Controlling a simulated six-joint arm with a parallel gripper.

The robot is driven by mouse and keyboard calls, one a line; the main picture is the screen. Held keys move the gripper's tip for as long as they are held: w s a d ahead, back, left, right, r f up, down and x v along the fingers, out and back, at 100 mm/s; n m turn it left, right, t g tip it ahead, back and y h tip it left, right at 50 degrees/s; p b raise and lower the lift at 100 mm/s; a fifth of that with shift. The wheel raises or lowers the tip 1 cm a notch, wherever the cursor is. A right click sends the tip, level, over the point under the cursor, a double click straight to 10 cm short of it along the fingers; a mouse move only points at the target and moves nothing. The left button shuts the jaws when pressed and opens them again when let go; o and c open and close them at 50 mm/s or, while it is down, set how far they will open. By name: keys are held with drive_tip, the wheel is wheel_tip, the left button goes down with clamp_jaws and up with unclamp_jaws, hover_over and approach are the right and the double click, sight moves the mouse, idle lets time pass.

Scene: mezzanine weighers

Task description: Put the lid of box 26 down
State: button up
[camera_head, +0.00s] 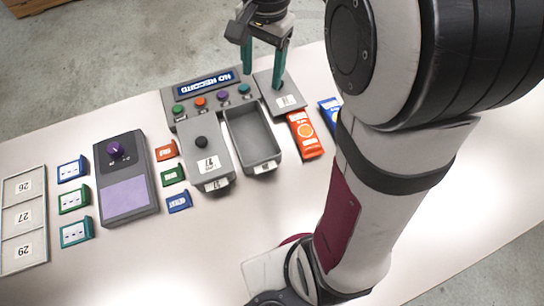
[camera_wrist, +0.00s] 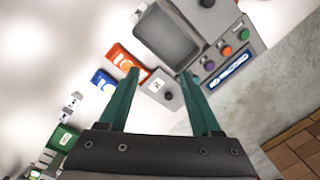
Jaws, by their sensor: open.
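A grey lid (camera_head: 290,102) with a dark knob and a white label lies flat, apparently on the table, right of the open box; its number is unreadable. The lid also shows in the wrist view (camera_wrist: 153,95), knob visible between the fingers. The open grey box (camera_head: 251,138) is empty, with a small front label I cannot read; it also shows in the wrist view (camera_wrist: 167,38). My gripper (camera_head: 263,80) has two teal fingers, spread apart and empty, around or just above the lid; one finger partly covers it. The wrist view shows both fingertips (camera_wrist: 160,72) apart.
A closed box with lid 27 (camera_head: 203,148) stands left of the open box. Behind is a console (camera_head: 216,97) reading "NO RECORD", with coloured buttons. Orange (camera_head: 306,134) and blue (camera_head: 329,112) packets lie at right. A purple-knobbed device (camera_head: 125,185) and numbered tray (camera_head: 25,238) stand left.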

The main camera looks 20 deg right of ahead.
drive_tip(key=s+a+f+n, duration=0.1)
drive_tip(key=s+a, duration=0.1)
drive_tip(key=s, duration=0.5)
drive_tip(key=s+a+f+n, duration=0.1)
drive_tip(key=s+a+n, duration=0.1)
drive_tip(key=s, duration=0.5)
drive_tip(key=s+a+f+n+y, duration=0.1)
drive_tip(key=s+a+n, duration=0.1)
drive_tip(key=s, duration=0.5)
drive_tip(key=shift+s+a+f, duration=0.25)
drive_tip(key=shift+s+a, duration=0.05)
